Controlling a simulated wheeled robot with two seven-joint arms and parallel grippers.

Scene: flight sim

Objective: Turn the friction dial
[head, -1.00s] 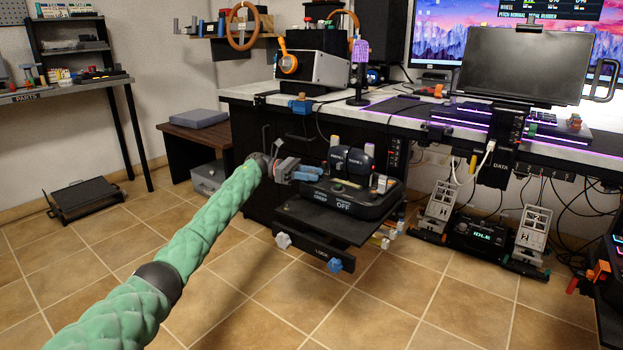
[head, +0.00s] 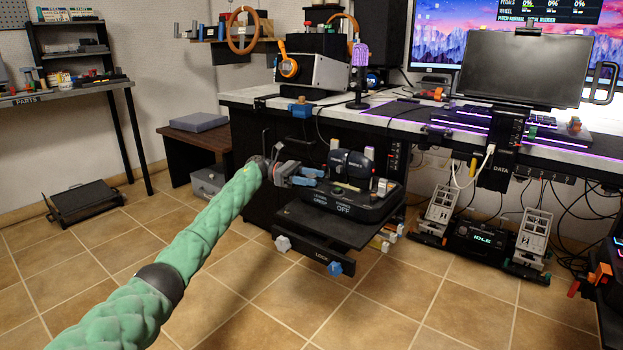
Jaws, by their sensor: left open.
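A black throttle unit (head: 372,211) with an OFF label sits on a black shelf (head: 315,232) under the desk. Dark lever handles (head: 347,163) and small pale levers stand on top of it. My left gripper (head: 315,177) reaches in from the left at the unit's left side. Its blue fingers are apart and point right, close beside the lever handles. I cannot pick out the friction dial; the fingers cover part of the unit's left side. Whether the fingers touch anything is too small to tell. My right gripper is not in view.
Below the shelf is a LOCK bar with a white knob (head: 282,243) and a blue knob (head: 334,268). The desk edge (head: 255,97) and a purple microphone (head: 358,62) are above. Pedals (head: 533,235) stand at right. The tiled floor in front is clear.

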